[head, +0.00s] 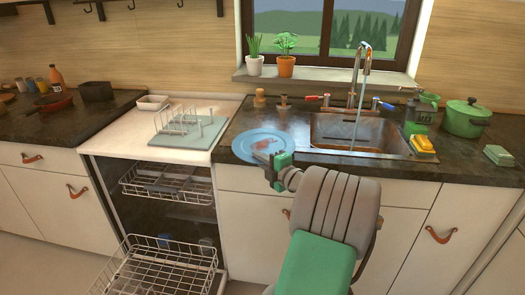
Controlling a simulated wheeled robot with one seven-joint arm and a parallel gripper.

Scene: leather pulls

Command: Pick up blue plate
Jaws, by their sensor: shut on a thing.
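The blue plate (243,141) lies on the dark counter left of the sink, at or just above the surface; I cannot tell which. My arm reaches up from the bottom of the head view.
The sink (355,133) with running water is to the right. A dish rack (180,125) stands left on a white top. Below it, the dishwasher's lower rack (155,265) is pulled out. A green pot (466,118) and a yellow sponge (424,143) are at the right.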

